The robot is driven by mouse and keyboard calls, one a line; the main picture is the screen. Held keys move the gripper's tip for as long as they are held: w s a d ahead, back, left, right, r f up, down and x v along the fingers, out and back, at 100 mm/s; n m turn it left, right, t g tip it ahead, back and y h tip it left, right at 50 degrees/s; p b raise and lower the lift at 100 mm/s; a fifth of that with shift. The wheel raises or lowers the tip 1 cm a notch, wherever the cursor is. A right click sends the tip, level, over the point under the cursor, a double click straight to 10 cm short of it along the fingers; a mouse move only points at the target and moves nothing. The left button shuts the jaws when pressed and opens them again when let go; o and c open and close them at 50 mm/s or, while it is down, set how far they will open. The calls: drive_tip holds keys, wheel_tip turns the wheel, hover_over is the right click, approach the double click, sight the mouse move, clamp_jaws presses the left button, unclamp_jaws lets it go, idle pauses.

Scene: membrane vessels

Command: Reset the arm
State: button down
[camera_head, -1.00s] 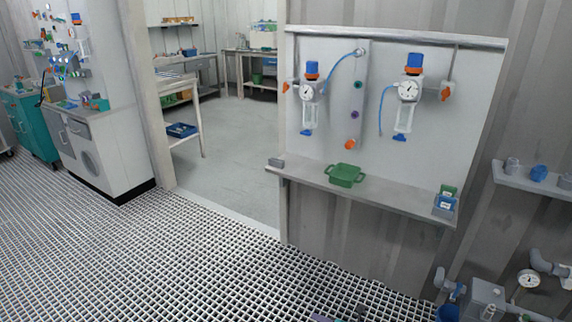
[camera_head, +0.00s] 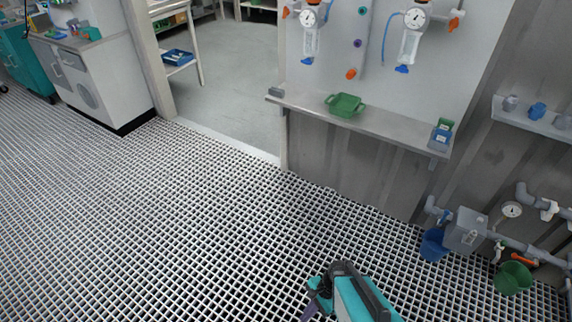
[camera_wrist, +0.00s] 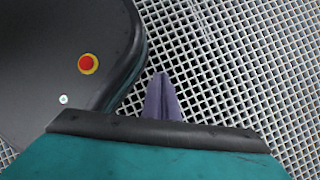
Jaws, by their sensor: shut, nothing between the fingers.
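My gripper shows in the wrist view (camera_wrist: 162,98) as two purple-grey fingers lying together, shut and empty above the white grating floor (camera_wrist: 230,60). In the head view the teal and black part of my arm is at the bottom centre. A small purple piece of my gripper (camera_head: 311,308) shows at its left, cut by the frame edge. My gripper touches nothing that I can see. My own dark body with a red button fills the upper left of the wrist view.
A blue bucket (camera_head: 433,244), a green bucket (camera_head: 513,278) and pipes (camera_head: 525,247) stand at the right. An open doorway is at the back. The grating floor at left is clear.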

drive_tip(key=s+d+r+n+g+h, duration=0.2)
drive_tip(key=s+d+n+h, duration=0.2)
drive_tip(key=d+n, duration=0.5)
drive_tip(key=shift+s+d+n+h, duration=0.4)
drive_tip(key=shift+s+n, duration=1)
drive_tip(key=shift+n, duration=0.4)
